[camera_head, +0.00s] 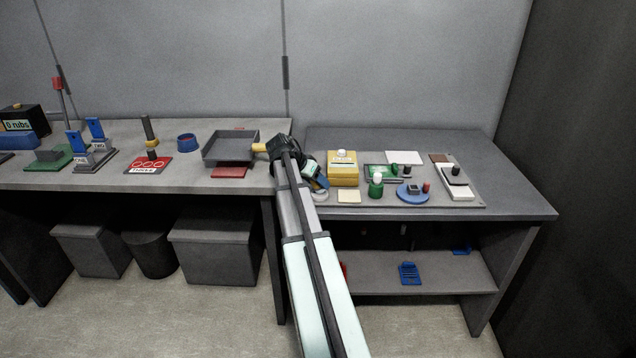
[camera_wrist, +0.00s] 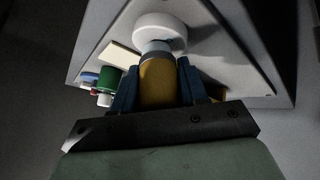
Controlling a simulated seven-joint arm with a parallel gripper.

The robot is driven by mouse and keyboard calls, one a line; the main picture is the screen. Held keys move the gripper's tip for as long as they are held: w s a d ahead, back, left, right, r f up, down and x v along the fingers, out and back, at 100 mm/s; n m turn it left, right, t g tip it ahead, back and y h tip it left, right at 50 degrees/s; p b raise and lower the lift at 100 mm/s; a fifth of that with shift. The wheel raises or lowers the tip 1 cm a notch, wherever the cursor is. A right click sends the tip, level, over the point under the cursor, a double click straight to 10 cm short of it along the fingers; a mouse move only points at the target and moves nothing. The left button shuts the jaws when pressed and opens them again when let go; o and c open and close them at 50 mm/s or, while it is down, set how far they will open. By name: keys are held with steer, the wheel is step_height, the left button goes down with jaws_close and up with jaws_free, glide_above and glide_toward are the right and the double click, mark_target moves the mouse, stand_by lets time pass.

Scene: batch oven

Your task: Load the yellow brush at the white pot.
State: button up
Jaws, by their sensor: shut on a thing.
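My gripper (camera_wrist: 157,78) is shut on the yellow brush (camera_wrist: 160,88), its blue fingers on either side of the yellow handle. The brush's pale grey neck points at the white pot (camera_wrist: 150,25), a round pot at the top of the wrist view. The brush end overlaps the pot's near edge in that view; I cannot tell whether it touches or is inside. In the head view, my gripper (camera_head: 317,182) is over the front left of the right bench, and the white pot (camera_head: 320,197) shows just below it, partly hidden. The brush is not clear there.
A yellow box (camera_head: 343,170) stands right of my gripper. A cream pad (camera_head: 349,196), green bottle (camera_head: 376,186) and blue dish (camera_head: 413,192) are further right. A grey pan (camera_head: 230,148) is on the left bench. The right bench's far right is clear.

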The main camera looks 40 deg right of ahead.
steer(key=shift+r, duration=3.45)
